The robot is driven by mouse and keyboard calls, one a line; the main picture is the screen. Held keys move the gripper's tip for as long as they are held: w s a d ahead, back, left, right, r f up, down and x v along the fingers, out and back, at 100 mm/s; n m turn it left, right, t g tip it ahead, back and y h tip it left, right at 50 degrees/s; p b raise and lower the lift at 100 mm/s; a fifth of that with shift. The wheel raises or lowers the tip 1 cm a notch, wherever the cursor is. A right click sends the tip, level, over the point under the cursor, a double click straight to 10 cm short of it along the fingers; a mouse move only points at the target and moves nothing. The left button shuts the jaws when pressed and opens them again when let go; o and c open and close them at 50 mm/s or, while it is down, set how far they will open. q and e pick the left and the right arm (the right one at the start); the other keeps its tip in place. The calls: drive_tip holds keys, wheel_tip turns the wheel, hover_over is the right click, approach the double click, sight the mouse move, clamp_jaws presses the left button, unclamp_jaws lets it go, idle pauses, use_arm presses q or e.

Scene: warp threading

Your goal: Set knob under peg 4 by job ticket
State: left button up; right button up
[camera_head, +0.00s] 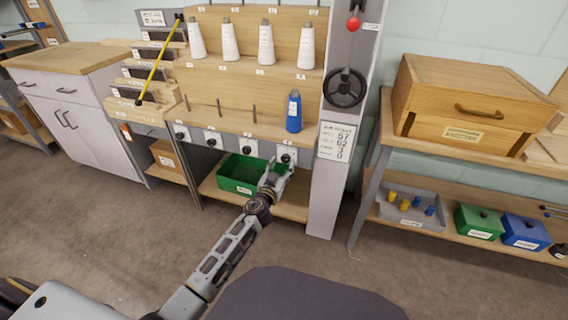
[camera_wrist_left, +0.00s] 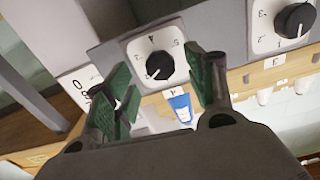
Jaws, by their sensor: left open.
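The knob under peg 4 (camera_head: 286,158) is black on a white dial, rightmost in the row on the rack's front. In the left wrist view, which is upside down, this knob (camera_wrist_left: 160,66) has a white mark toward the picture's lower left. My left gripper (camera_head: 277,176) is open in front of it. In the wrist view its green-padded fingers (camera_wrist_left: 160,90) stand apart with the dial between and beyond them; I see no contact. The job ticket (camera_head: 338,141) is on the grey post; its figures seem to read 57, 62, 3, 0. My right gripper is out of view.
A blue cone (camera_head: 294,112) stands above the knob. A neighbouring knob (camera_wrist_left: 295,20) is close by. A green bin (camera_head: 237,176) sits on the shelf below. The grey post (camera_head: 325,200) with a handwheel (camera_head: 345,88) rises just right of the dial.

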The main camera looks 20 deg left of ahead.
sight(285, 160)
use_arm(q)
drive_tip(key=shift+w, duration=1.55)
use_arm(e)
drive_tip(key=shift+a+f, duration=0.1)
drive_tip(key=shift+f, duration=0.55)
use_arm(q)
drive_tip(key=shift+c, duration=0.5)
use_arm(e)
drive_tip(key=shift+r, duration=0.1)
use_arm(q)
drive_tip(key=c, duration=0.9)
